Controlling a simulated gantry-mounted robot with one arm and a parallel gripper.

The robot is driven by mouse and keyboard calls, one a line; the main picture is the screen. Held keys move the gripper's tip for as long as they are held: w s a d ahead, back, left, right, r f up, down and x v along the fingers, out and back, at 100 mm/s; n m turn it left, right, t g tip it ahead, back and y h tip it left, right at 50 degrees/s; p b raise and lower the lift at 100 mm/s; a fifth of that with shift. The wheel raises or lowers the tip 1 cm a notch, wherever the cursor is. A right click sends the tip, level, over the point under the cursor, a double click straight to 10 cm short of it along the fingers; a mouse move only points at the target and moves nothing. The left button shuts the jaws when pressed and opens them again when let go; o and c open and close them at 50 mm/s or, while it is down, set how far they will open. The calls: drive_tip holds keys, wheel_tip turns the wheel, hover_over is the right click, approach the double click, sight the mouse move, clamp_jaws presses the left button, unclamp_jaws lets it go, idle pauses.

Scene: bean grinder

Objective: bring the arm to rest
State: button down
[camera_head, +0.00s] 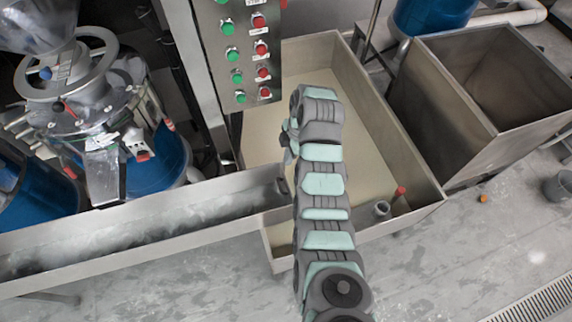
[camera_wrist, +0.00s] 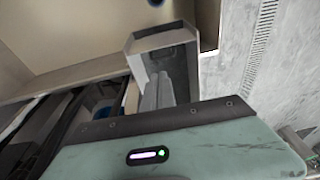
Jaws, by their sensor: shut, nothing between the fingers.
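My arm (camera_head: 325,210) reaches up from the bottom of the head view, over the near edge of a shallow beige bin, and bends at its far end. My gripper is mostly hidden in the head view, behind the arm's far end. In the wrist view, two pale grey fingers (camera_wrist: 158,80) lie side by side beyond the teal wrist housing (camera_wrist: 180,145). They are shut and hold nothing. The open end of a metal trough (camera_wrist: 165,42) shows right around and behind them in that view; I cannot tell whether they touch it.
The long trough (camera_head: 150,222) runs left with pale powder inside. A button panel (camera_head: 241,50) stands beyond the arm. The beige bin (camera_head: 372,100) surrounds the arm's far end. A deep metal bin (camera_head: 430,125) stands right, the grinder machine (camera_head: 95,85) left. Floor at lower right is mostly clear.

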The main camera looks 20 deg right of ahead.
drive_tip(key=shift+r, duration=0.45)
